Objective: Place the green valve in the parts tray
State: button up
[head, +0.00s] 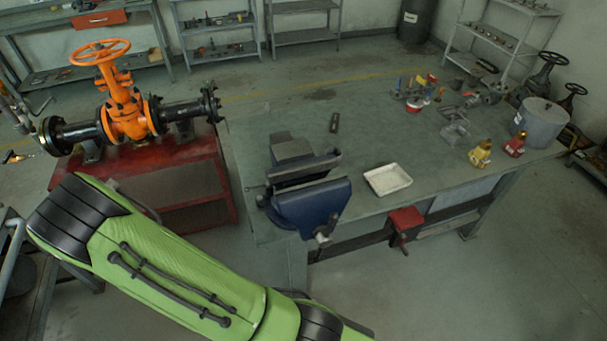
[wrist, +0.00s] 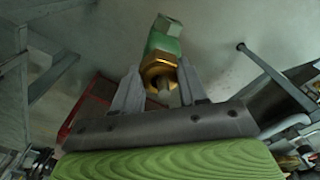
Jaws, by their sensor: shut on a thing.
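The green valve (wrist: 164,42) shows in the wrist view, with a green body and a brass hex nut at its lower end. My gripper (wrist: 158,68) is shut on it, with one grey finger on each side of the brass part. The valve is clear of the bench, with floor behind it in the wrist view. The white parts tray (head: 387,179) lies on the workbench in the head view, and its inside looks empty. My gripper and the green valve are outside the head view; only my green arm shows there.
A blue vise (head: 311,200) stands at the workbench's (head: 355,143) near left edge, left of the tray. A yellow valve (head: 480,153) and a red valve (head: 515,146) stand to the right. An orange gate valve (head: 125,110) sits on a red stand. Bench around the tray is clear.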

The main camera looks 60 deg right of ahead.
aim_at(387, 181)
jog(key=k+l+u, duration=0.15)
jog(key=u, duration=0.3)
jog(key=k+l+u, duration=0.1)
jog(key=k+u, duration=0.15)
jog(key=u, duration=0.25)
jog(key=k+u, duration=0.2)
jog(key=u, duration=0.25)
jog(key=k+u, duration=0.4)
jog(key=k, duration=0.3)
jog(key=k+u, duration=0.35)
jog(key=u, duration=0.2)
jog(key=k+z, duration=0.1)
jog(key=z, duration=0.8)
jog(key=k+l+z, duration=0.15)
jog(key=z, duration=0.3)
jog(key=l+z, duration=0.1)
jog(key=z, duration=0.35)
jog(key=k+l+z, duration=0.1)
jog(key=z, duration=0.35)
